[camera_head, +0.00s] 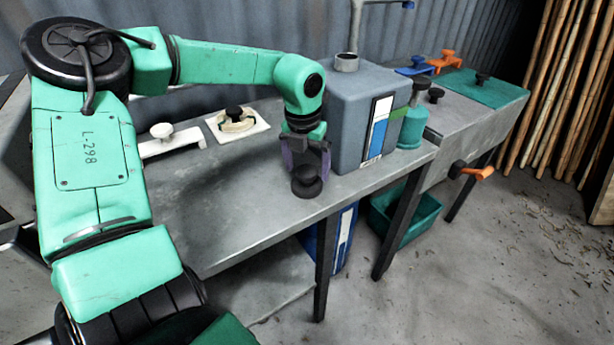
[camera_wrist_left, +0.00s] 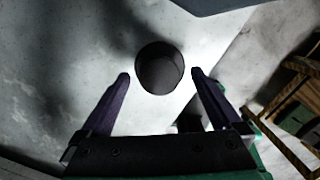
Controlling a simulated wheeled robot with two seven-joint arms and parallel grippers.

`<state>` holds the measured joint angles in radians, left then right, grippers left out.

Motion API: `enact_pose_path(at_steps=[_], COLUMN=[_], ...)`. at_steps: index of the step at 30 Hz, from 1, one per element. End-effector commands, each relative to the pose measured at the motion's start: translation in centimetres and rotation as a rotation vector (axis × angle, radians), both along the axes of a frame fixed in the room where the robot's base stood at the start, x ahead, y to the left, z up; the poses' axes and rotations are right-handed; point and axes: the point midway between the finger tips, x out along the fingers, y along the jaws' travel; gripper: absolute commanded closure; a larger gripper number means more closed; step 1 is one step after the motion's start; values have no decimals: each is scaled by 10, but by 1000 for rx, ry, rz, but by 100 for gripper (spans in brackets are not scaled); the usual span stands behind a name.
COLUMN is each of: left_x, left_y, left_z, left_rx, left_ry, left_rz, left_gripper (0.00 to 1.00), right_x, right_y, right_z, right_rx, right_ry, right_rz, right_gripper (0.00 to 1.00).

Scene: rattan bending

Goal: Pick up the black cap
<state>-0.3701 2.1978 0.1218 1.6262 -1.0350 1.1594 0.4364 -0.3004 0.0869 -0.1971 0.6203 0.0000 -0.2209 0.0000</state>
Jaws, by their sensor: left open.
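A round black cap (camera_head: 307,183) is at the front edge of the grey metal table, below my left gripper (camera_head: 306,163). In the left wrist view the cap (camera_wrist_left: 160,62) shows as a dark round shape just ahead of and between the two purple fingertips (camera_wrist_left: 160,76). The fingers are spread with a gap on each side of the cap, and it is not gripped. Whether the tips are level with the cap is hard to tell. The right gripper is not in view.
A large grey-blue box (camera_head: 345,100) stands close behind and right of my left gripper. A green bottle (camera_head: 413,128) is beside it. White fixtures (camera_head: 170,140) are at the back left. The table's (camera_head: 220,205) left part is clear.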

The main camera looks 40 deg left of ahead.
Motion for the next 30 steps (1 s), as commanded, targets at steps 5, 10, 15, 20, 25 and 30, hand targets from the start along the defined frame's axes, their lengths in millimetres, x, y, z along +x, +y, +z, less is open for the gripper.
enact_pose_path(at_steps=[5, 10, 15, 20, 25, 30], left_x=[2, 2, 2, 2, 3, 4], left_y=[1, 1, 1, 1, 1, 1], left_z=[-24, -25, -24, -24, -19, 8], left_rx=[-1, -1, -1, -1, -1, 1], left_ry=[2, 0, 0, 0, -3, -7], left_rz=[1, 1, 1, 1, 1, 1], left_gripper=[2, 2, 62, 62, 62, 62], right_x=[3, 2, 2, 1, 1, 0], right_y=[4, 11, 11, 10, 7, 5], right_z=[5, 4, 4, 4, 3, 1], right_rx=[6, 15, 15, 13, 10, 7], right_ry=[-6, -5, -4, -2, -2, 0], right_rz=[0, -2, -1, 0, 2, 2], right_gripper=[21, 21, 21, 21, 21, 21])
